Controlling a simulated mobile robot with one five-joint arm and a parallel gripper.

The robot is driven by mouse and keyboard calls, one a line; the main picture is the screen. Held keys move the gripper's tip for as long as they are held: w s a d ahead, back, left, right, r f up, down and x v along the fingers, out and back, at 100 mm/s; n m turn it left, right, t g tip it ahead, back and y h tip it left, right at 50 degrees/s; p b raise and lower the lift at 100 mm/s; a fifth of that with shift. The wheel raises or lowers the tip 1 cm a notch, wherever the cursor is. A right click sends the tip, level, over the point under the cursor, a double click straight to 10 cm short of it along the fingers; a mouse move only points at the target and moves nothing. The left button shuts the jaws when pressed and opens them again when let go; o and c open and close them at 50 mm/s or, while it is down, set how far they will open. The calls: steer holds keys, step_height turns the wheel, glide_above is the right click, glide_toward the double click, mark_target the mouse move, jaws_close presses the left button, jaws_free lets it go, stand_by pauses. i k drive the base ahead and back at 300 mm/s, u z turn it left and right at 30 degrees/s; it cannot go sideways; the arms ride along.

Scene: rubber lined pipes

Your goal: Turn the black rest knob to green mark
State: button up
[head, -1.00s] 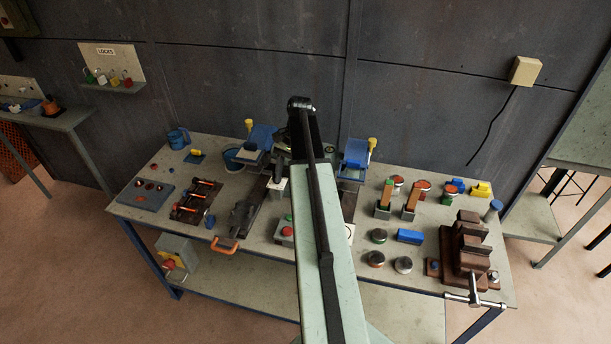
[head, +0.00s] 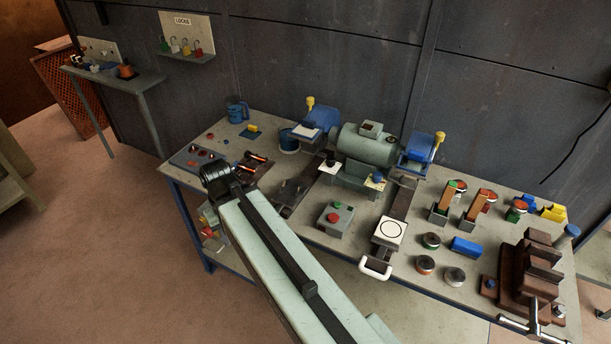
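A green bench grinder (head: 365,146) with blue wheel guards stands at the back middle of the bench. A small black knob (head: 330,159) sits at the front left of the grinder, above a pale plate. A blue knob (head: 378,178) sits to its right on another pale plate. The marks around the black knob are too small to read, so its setting cannot be told. My arm (head: 275,255) reaches up from the bottom to the bench's left part, left of the black knob and clear of it. My gripper is not visible beyond the arm's dark end joint.
A grey box with red and green buttons (head: 335,218) stands in front of the grinder. A white plate with a circle (head: 390,232) and a white handle is to its right. Tins and a brown vise (head: 535,275) fill the right. Open floor lies left of the bench.

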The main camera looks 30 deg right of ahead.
mark_target(330, 160)
steer(key=k, duration=1.65)
steer(key=u, duration=1.5)
steer(key=i, duration=1.45)
steer(key=z, duration=2.9)
steer(key=i, duration=1.05)
steer(key=u, duration=0.05)
